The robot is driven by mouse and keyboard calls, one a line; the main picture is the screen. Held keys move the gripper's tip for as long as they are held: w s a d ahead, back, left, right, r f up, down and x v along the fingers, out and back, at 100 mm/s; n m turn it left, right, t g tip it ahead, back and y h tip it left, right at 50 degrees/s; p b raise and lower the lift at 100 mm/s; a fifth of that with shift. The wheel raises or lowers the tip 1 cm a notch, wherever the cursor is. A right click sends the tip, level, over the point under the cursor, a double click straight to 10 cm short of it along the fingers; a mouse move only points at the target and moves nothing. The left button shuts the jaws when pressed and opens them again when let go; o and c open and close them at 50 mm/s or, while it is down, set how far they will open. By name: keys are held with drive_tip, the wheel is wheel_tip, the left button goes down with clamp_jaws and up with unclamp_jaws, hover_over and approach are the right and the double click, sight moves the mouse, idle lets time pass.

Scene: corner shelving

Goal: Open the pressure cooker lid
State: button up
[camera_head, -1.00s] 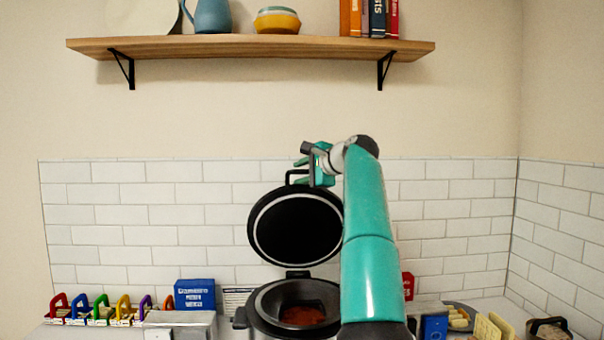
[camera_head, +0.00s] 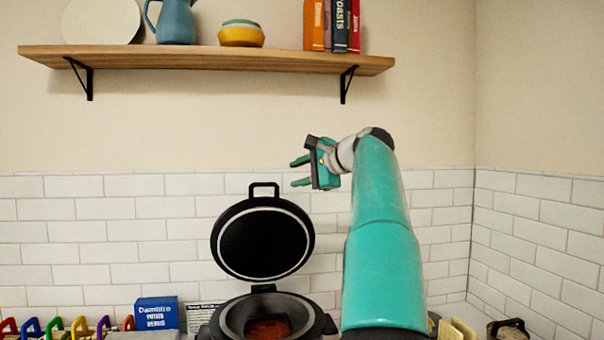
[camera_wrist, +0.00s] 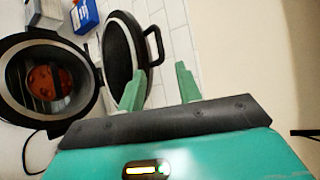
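The pressure cooker (camera_head: 318,324) stands at the bottom middle of the head view, with reddish food visible inside. Its black lid (camera_head: 262,240) is hinged up and stands raised behind the pot, with the handle (camera_head: 264,188) at its top. The wrist view shows the cooker (camera_wrist: 84,104), the raised lid (camera_wrist: 118,58) and the handle (camera_wrist: 155,46). My gripper (camera_head: 296,172) is up and to the right of the handle, apart from it. Its two green fingers (camera_wrist: 160,84) are spread with nothing between them.
A wooden shelf (camera_head: 205,60) with a blue pitcher (camera_head: 177,22), a bowl (camera_head: 242,35) and books (camera_head: 340,25) hangs above. A blue box (camera_head: 157,313) and several coloured handles (camera_head: 55,328) are left of the cooker. The wall between shelf and lid is clear.

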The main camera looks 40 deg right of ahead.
drive_tip(key=shift+s+r, duration=0.1)
drive_tip(key=shift+s, duration=0.25)
